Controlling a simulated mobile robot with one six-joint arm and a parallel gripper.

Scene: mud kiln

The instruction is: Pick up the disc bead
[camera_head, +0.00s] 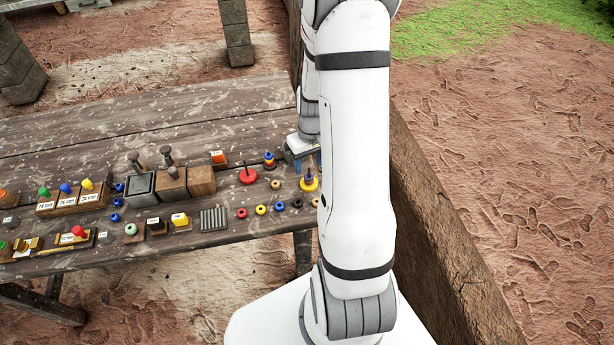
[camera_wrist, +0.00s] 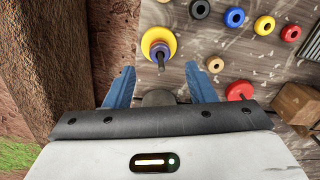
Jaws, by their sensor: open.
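I cannot tell for sure which piece is the disc bead. Several small ring-shaped beads lie on the table: a black one (camera_wrist: 200,9), a blue one (camera_wrist: 234,17), a yellow one (camera_wrist: 264,25), a red one (camera_wrist: 290,32) and a tan one (camera_wrist: 215,64). My gripper (camera_wrist: 160,86) is open above the table, its blue fingers apart. A rounded grey-brown shape (camera_wrist: 158,97) shows between the fingers, partly hidden. In the head view my gripper (camera_head: 308,159) is near the table's right end, partly hidden by my arm, behind the bead row.
A yellow disc with a blue ring on a peg (camera_wrist: 158,42) stands just beyond the fingers. A red disc with a peg (camera_head: 248,176) and a stacked peg (camera_head: 269,160) stand nearby. Wooden blocks (camera_head: 172,184) are left. A mud wall (camera_head: 430,200) borders the table's right end.

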